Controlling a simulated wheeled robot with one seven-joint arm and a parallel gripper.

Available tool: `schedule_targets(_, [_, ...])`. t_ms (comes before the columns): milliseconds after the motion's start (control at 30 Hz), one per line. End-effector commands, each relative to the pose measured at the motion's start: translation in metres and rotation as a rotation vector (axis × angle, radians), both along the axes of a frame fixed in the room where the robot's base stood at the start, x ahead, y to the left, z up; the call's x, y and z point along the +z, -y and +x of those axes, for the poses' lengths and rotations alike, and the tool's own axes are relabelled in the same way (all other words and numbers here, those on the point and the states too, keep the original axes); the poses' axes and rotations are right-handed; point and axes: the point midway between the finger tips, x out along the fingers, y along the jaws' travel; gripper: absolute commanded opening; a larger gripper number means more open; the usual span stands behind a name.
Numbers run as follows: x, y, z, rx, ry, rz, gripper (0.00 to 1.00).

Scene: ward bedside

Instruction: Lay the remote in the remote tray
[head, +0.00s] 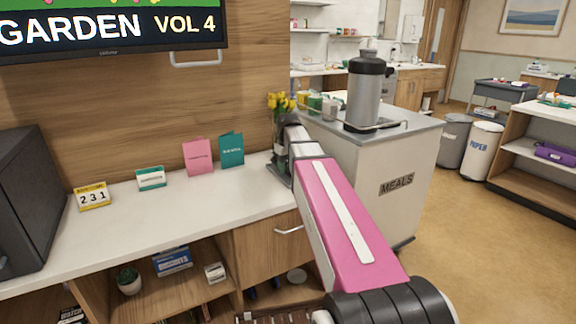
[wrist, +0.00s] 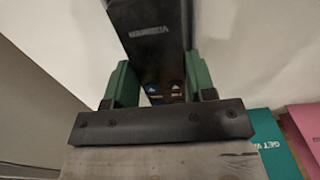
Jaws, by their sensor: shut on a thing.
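The remote (wrist: 150,28) is a long black bar with pale lettering and small blue and white buttons. In the wrist view it runs from the top edge down between the green fingers of my gripper (wrist: 160,82). The fingers are shut on its sides. In the head view my gripper (head: 280,170) is at the right end of the white counter (head: 190,206), in front of the yellow flowers (head: 281,102). My arm hides part of that area, and I cannot make out the remote there. I cannot identify the remote tray in either view.
A teal card (head: 231,150) and a pink card (head: 198,157) stand left of my gripper; their edges show in the wrist view. A small card (head: 151,179) and a calendar (head: 93,196) stand farther left. The meals cart (head: 396,185) with a flask is on the right.

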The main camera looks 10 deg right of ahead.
Motion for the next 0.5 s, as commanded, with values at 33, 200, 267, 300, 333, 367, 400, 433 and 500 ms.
schedule_targets(33, [-0.002,0.0,0.0,0.0,0.0,0.0,0.24])
schedule_targets(200, [-0.006,0.0,0.0,0.0,0.0,0.0,0.24])
schedule_targets(267, [-0.008,0.0,0.0,0.0,0.0,0.0,0.24])
schedule_targets(300, [-0.009,0.0,0.0,0.0,0.0,0.0,0.24])
schedule_targets(333, [-0.01,0.0,0.0,0.0,0.0,0.0,0.24])
schedule_targets(367, [-0.01,0.0,0.0,0.0,0.0,0.0,0.24])
schedule_targets(400, [-0.011,0.0,0.0,0.0,0.0,0.0,0.24])
schedule_targets(433, [-0.012,0.0,0.0,0.0,0.0,0.0,0.24])
schedule_targets(500, [-0.014,0.0,0.0,0.0,-0.001,0.0,0.24])
